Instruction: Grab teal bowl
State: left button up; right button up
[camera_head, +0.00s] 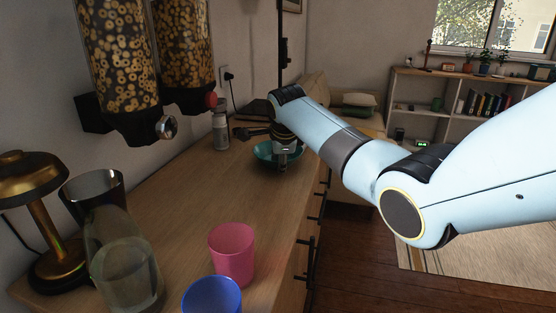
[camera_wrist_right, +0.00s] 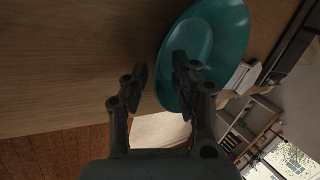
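The teal bowl (camera_head: 262,150) stands upright on the wooden counter, toward its far end; my right gripper and wrist hide part of it. In the right wrist view the bowl (camera_wrist_right: 222,35) fills the upper right. My right gripper (camera_head: 283,163) is at the bowl, pointing down. In the right wrist view the right gripper (camera_wrist_right: 160,66) is open, with one finger over the bowl and the other outside it. The near rim lies between the fingertips; I cannot tell whether they touch it. My left gripper is not in view.
The counter (camera_head: 190,205) holds a pink cup (camera_head: 232,255), a blue cup (camera_head: 212,297), a glass carafe (camera_head: 125,265) and a brass lamp (camera_head: 45,215). Cereal dispensers (camera_head: 120,60) hang on the left wall. A grey bottle (camera_head: 221,130) stands left of the bowl. Drawer handles line the counter's right edge.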

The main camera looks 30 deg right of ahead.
grip_shut()
jog(key=shift+r, duration=0.1)
dwell(0.3)
